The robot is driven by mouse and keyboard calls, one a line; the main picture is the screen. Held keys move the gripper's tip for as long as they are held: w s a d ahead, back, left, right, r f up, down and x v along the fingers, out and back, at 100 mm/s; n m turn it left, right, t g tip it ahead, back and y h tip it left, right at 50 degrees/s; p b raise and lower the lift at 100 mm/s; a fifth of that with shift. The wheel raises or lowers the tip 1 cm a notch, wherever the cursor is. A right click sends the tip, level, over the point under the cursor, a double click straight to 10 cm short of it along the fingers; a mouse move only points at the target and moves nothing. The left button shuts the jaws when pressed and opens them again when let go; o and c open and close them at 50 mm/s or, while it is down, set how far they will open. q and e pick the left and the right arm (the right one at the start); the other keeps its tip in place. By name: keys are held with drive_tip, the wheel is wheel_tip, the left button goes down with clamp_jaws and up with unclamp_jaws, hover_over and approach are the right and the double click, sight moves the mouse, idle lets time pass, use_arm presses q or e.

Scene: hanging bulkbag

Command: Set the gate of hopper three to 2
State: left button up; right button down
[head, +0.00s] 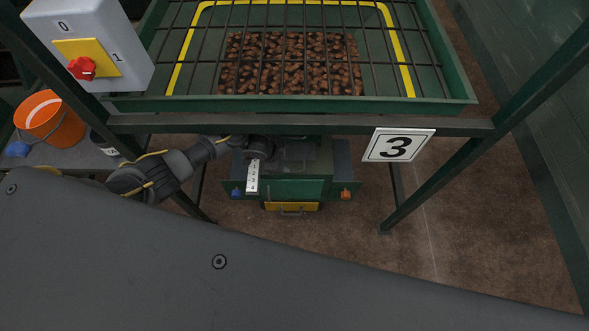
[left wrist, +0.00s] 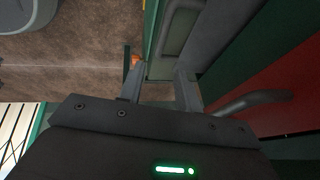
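The gate's setting is too small to read. My left arm reaches in under the hopper, and its gripper (head: 262,149) is by the top of the strip, its fingertips hidden there. In the left wrist view the two fingers (left wrist: 160,82) stand apart beside a green part (left wrist: 163,65); I see nothing gripped. My right gripper is out of view.
A grey switch box (head: 100,45) with a red knob hangs at upper left. An orange bucket (head: 50,118) stands on a shelf at left. Green frame legs flank the gate box. A curved grey bar (left wrist: 252,101) is right of the fingers in the left wrist view.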

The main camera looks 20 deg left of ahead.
sight(297, 171)
use_arm(q)
drive_tip(key=b+x, duration=0.2)
drive_tip(key=x, duration=0.7)
clamp_jaws()
